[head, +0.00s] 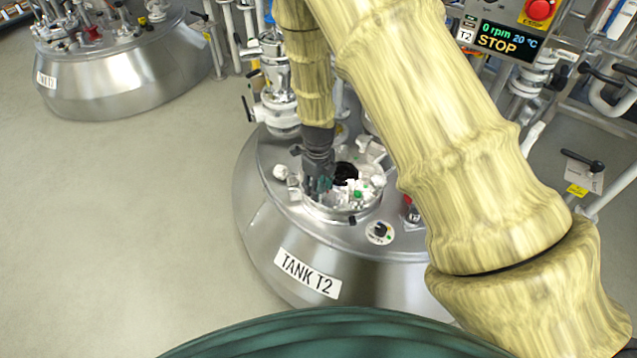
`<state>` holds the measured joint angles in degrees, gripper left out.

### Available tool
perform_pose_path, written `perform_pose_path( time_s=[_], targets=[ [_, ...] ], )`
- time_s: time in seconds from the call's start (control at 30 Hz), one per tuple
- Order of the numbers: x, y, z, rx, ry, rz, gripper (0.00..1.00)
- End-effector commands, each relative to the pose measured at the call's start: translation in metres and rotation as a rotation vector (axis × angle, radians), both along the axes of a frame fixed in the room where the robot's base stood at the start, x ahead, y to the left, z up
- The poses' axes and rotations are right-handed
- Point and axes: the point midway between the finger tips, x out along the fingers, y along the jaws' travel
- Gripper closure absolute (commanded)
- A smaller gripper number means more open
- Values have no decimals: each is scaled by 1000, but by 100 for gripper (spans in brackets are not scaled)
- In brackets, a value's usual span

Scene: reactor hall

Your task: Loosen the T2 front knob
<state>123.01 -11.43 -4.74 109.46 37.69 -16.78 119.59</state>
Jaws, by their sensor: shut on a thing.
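Tank T2 (262,240) is a steel vessel with a "TANK T2" label on its front. A round manway (345,213) with a dark opening and pale clamp knobs sits on its top. My gripper (320,186) points down at the left front of the manway rim, with its fingers closed. It is shut on a small part there, which appears to be the front knob. The fingers hide that knob, so I cannot tell how far it is turned. A pale knob (378,181) shows on the manway's right, and another pale part (280,172) stands left of my gripper.
A control panel (510,40) reads 0 rpm, 20 °C, STOP, with a red emergency button (539,9). Valves and pipes (279,85) rise behind the manway. A small round dial (380,232) sits on the tank's front. Another tank (130,75) stands far left, with clear floor between.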

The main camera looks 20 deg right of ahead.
Motion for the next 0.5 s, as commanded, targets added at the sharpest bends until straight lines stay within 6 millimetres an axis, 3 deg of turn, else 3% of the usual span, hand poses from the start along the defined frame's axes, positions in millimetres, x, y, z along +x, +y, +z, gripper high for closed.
perform_pose_path(
  time_s=[0.5],
  targets=[
    [-1, 1, 3, 1, 1, 468, 79]
  ],
)
